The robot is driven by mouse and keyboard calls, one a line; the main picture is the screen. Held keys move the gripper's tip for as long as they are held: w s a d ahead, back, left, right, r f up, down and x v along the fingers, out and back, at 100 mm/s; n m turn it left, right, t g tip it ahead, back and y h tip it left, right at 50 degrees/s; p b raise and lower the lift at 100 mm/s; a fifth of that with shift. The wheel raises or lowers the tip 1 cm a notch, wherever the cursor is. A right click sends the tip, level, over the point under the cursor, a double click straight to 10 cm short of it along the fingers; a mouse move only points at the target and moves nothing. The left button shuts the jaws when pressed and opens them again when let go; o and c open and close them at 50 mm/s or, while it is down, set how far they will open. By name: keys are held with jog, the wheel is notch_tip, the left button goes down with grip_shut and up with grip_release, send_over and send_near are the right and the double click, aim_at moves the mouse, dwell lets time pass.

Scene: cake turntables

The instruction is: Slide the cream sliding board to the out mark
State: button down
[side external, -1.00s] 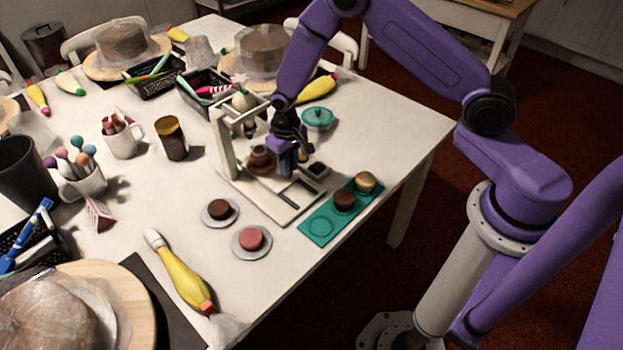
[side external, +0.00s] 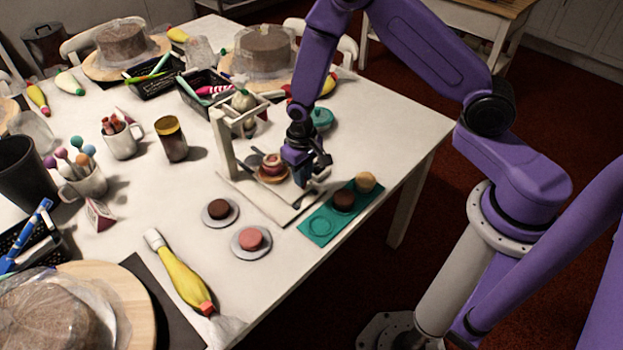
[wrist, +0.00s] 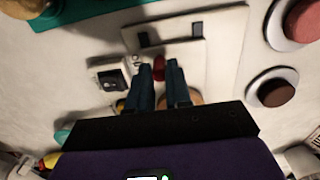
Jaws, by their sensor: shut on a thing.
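The cream sliding board (wrist: 182,52) lies on the cream base (side external: 252,197) of a small upright frame (side external: 225,143). A small layered cake (side external: 272,163) on a brown turntable stands over the board, in front of the frame. My gripper (side external: 305,176) is low over the base, just right of the cake. In the wrist view its two dark fingers (wrist: 160,82) close around a small red piece (wrist: 159,68), which looks like the board's handle. Dark marks (wrist: 197,30) show on the base; I cannot tell which is the out mark.
A teal tray (side external: 320,228) with small cakes lies right of the base. Two small plates with a brown cake (side external: 219,209) and a pink cake (side external: 251,239) lie in front. A teal lidded pot (side external: 322,118) stands behind my gripper.

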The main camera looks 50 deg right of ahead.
jog(key=shift+s, duration=1.55)
jog(key=shift+s, duration=0.15)
jog(key=c, duration=1.1)
grip_release()
jog(key=shift+o, duration=0.3)
jog(key=shift+w+r, duration=0.2)
jog(key=shift+r, duration=0.1)
notch_tip(320, 180, up, 6)
jog(key=shift+r, duration=0.2)
jog(key=shift+r, duration=0.1)
